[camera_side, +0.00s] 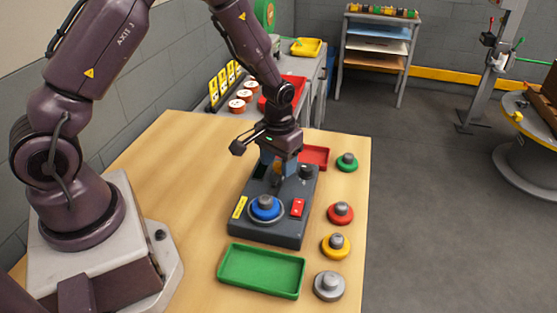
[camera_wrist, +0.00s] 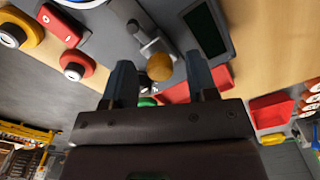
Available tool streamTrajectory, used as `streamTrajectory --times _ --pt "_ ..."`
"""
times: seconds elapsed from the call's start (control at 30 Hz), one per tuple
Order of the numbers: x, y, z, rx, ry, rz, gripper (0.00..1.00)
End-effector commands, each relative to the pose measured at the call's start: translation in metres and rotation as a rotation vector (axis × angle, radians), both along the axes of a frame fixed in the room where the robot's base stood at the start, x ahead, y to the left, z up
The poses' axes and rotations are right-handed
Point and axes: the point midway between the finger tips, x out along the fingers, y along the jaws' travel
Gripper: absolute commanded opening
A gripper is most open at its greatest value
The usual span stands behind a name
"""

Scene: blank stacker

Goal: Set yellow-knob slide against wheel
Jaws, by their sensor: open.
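The dark grey machine (camera_side: 270,233) stands on the wooden table. Its yellow slide knob (camera_wrist: 159,67) shows in the wrist view beside a light grey metal bar (camera_wrist: 150,42); in the side view my gripper mostly hides it. My gripper (camera_side: 276,170) is over the back part of the machine, pointing down. It is open, with one finger on each side of the yellow knob in the wrist view (camera_wrist: 160,75); I cannot tell whether they touch it. A blue wheel-like disc (camera_side: 265,207) with a grey hub sits at the front of the machine, apart from the knob.
A red switch (camera_side: 297,208) is beside the blue disc. A green tray (camera_side: 262,272) lies in front and a red tray (camera_side: 315,157) behind. Several round knobbed pieces, including a red one (camera_side: 340,213) and a yellow one (camera_side: 336,246), line the right table edge. Bare table lies left.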

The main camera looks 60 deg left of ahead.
Motion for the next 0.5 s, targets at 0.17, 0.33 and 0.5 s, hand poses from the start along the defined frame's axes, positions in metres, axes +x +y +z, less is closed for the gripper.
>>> streamTrajectory --times 0.17,0.33,0.5 --pt "0.0001 0.0 0.0004 0.0 0.0 0.0 0.28" --pt "0.0001 0.0 0.0005 0.0 0.0 0.0 0.0" --pt "-0.0079 -0.0093 0.001 0.0 0.001 -0.004 0.0"
